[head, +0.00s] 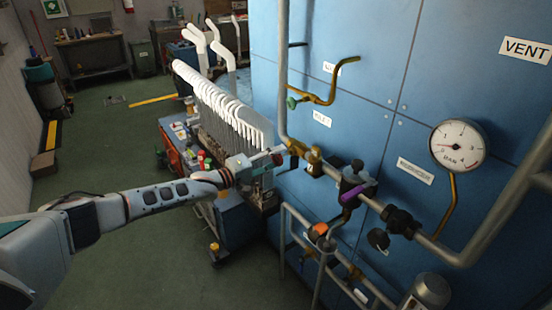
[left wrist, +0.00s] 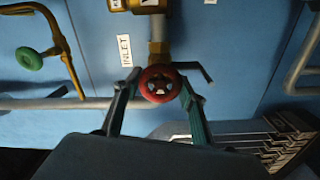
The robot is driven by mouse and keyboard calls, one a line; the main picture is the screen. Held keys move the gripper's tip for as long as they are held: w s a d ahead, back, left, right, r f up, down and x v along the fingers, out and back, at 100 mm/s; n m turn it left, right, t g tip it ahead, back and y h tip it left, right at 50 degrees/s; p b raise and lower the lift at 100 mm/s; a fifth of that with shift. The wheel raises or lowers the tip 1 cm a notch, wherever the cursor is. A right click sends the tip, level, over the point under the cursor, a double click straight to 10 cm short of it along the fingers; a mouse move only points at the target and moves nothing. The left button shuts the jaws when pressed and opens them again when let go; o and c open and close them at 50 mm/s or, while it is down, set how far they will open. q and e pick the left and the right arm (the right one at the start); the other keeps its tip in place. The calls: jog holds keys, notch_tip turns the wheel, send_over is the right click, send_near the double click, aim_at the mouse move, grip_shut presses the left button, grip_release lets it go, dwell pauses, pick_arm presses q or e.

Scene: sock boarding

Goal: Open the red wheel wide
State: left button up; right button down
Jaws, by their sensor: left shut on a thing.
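The red wheel (left wrist: 160,84) is a small round handwheel below a brass fitting. It sits between the two fingers of my left gripper (left wrist: 158,92), which is shut on its rim from both sides. In the head view the red wheel (head: 278,156) shows as a small red spot at the tip of my left gripper (head: 265,161), which reaches in from the left. The wheel is partly hidden there by the gripper, and its turn angle cannot be told. My right gripper is in neither view.
A green wheel (head: 292,102) on a brass pipe is above. A purple lever (head: 355,193), an orange wheel (head: 321,229) and a black knob (head: 378,239) are to the right. A gauge (head: 457,145) hangs on the blue panel (head: 380,60). White sock boards (head: 222,100) stand behind my gripper.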

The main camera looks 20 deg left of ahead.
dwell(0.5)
pick_arm(q)
jog(key=o, duration=1.1)
jog(key=v, duration=1.2)
